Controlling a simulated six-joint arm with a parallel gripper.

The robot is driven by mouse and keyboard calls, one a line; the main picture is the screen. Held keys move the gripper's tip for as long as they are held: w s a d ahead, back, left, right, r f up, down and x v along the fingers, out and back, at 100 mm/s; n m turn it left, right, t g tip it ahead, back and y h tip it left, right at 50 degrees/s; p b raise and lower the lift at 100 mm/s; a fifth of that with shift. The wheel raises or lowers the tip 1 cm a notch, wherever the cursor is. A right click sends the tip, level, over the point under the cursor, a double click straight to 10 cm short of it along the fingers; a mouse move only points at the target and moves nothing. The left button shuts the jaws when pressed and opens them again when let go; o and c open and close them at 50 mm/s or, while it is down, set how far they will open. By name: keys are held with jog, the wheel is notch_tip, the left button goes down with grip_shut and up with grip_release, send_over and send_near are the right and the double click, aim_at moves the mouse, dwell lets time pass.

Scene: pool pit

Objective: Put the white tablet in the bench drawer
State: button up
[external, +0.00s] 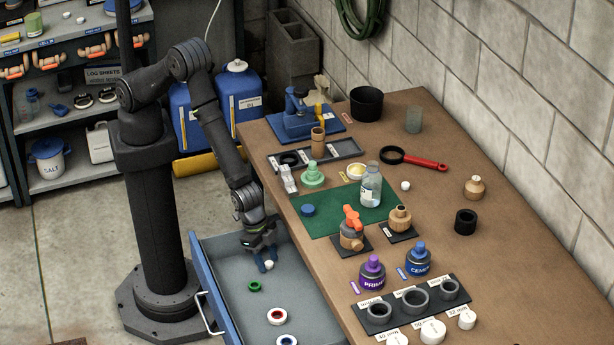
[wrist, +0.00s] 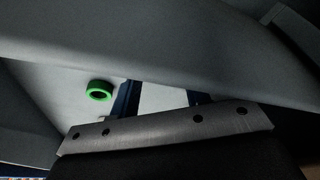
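The bench drawer (external: 196,262) stands pulled open at the left side of the bench. My gripper (external: 267,261) points down inside it, near its back end, with blue fingers. A small round white piece (external: 268,265), which looks like the white tablet, shows at the fingertips. I cannot tell whether the fingers grip it or stand apart around it. In the wrist view the two blue fingers (wrist: 160,98) show with a pale gap between them, and no tablet is distinct there. Another small white round piece (external: 405,185) lies on the bench top.
A green ring (external: 254,286) lies in the drawer and also shows in the wrist view (wrist: 99,91). A red-and-white ring (external: 277,316) and a blue-and-white ring (external: 286,340) lie nearer the front. The bench edge rises close to my gripper's right; bottles and fittings crowd the bench.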

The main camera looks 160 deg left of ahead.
jog(key=shift+r, duration=0.1)
jog(key=v, duration=1.2)
jog(key=x, duration=1.2)
jog(key=shift+r, duration=1.25)
jog(key=shift+f, duration=0.15)
